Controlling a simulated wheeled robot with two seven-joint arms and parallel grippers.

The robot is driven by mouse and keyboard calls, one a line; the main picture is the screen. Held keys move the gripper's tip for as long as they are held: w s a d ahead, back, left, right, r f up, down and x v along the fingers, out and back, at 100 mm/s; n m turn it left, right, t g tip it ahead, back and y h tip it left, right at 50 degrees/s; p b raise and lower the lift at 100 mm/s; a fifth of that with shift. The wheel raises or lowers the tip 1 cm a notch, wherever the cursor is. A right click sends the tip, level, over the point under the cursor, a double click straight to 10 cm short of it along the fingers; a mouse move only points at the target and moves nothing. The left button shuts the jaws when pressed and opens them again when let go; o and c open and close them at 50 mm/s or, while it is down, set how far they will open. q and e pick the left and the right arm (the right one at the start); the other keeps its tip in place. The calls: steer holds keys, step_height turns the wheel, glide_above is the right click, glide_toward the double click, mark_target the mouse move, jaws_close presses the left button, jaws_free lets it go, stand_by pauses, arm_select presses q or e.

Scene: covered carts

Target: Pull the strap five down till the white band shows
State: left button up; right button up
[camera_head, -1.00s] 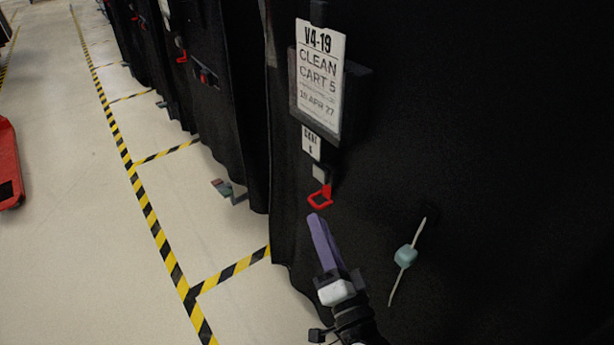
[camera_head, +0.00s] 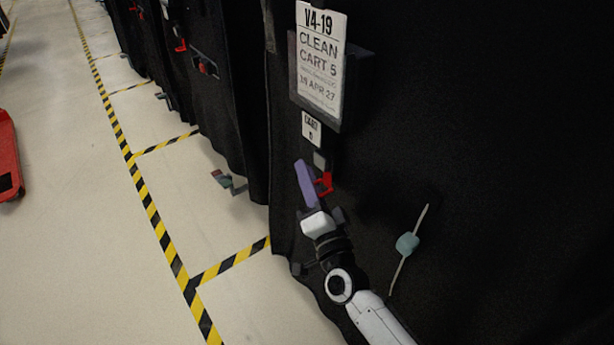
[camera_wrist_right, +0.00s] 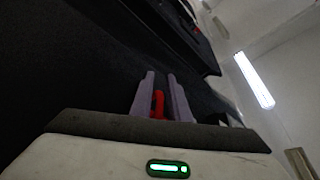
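The red pull loop (camera_head: 326,183) of strap five hangs from a short grey piece (camera_head: 320,159) on the black cover, below the small white cart label (camera_head: 311,128). My right gripper (camera_head: 306,168) is at the loop, its purple fingers pointing up along the cover. In the right wrist view the red loop (camera_wrist_right: 157,103) lies between the two fingers (camera_wrist_right: 160,77), closer to the left one. A gap shows on its right, so the fingers are open around it. The near finger partly hides the loop in the head view. My left gripper is not in view.
A large sign reading CLEAN CART 5 (camera_head: 319,60) hangs above the strap. A pale teal tag on a tie (camera_head: 407,243) is on the cover to the right. More covered carts (camera_head: 215,80) stand at left.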

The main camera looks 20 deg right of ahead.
steer(key=shift+c, duration=0.4)
jaws_close()
stand_by(0.7)
